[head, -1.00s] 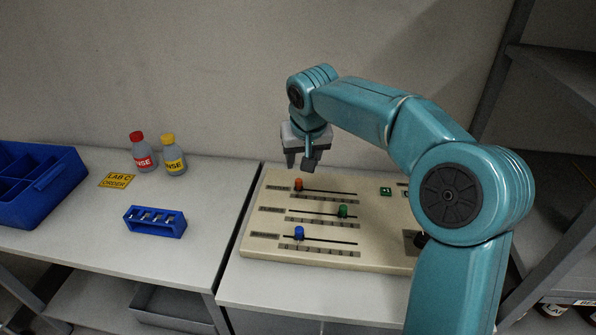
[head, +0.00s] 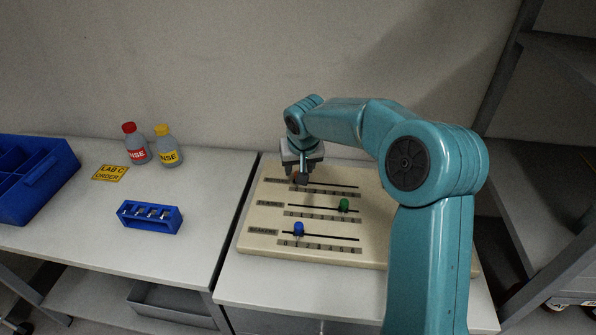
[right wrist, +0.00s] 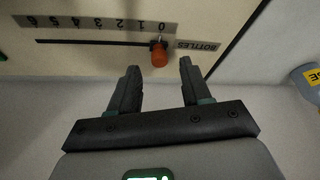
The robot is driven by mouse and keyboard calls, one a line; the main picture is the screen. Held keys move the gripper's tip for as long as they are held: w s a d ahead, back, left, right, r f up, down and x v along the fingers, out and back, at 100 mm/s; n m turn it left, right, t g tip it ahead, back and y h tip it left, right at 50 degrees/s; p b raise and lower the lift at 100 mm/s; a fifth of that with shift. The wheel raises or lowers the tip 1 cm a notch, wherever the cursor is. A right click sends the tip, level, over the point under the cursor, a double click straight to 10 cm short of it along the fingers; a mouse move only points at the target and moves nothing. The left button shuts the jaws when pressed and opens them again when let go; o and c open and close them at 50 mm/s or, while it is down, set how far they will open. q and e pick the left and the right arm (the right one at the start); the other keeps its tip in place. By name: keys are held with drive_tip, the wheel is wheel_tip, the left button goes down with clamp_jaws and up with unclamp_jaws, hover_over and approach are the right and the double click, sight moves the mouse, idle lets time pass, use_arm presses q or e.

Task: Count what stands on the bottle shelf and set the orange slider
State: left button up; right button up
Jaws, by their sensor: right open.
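The orange slider (right wrist: 159,54) stands at the 0 end of the track marked BOTTLES on the beige panel (head: 374,235). In the head view my right gripper (head: 301,178) is over that slider and hides most of it. In the right wrist view my right gripper (right wrist: 159,67) is open and empty. The orange knob shows just beyond its fingertips, in line with the gap between them. I see no contact. My left gripper is out of view. A shelf rack (head: 540,145) stands at the right; only parts of a few bottles show at its bottom edge.
The panel also has a green slider (head: 343,205) and a blue slider (head: 298,229). On the left bench are a red-capped bottle (head: 135,146), a yellow-capped bottle (head: 168,148), a blue rack (head: 150,217), a yellow sign (head: 110,172) and a blue bin (head: 32,180).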

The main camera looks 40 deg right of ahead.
drive_tip(key=x, duration=0.2)
drive_tip(key=shift+d+f, duration=0.15)
drive_tip(key=shift+f, duration=0.15)
drive_tip(key=shift+w+d+f, duration=0.1)
drive_tip(key=shift+w+f, duration=0.3)
drive_tip(key=shift+f, duration=0.15)
drive_tip(key=shift+s, duration=0.1)
clamp_jaws()
drive_tip(key=s+d, duration=0.2)
drive_tip(key=s, duration=0.1)
drive_tip(key=s+d+b, duration=0.1)
drive_tip(key=s+d, duration=0.1)
drive_tip(key=shift+s+d+b, duration=0.3)
drive_tip(key=shift+s+d, duration=0.1)
unclamp_jaws()
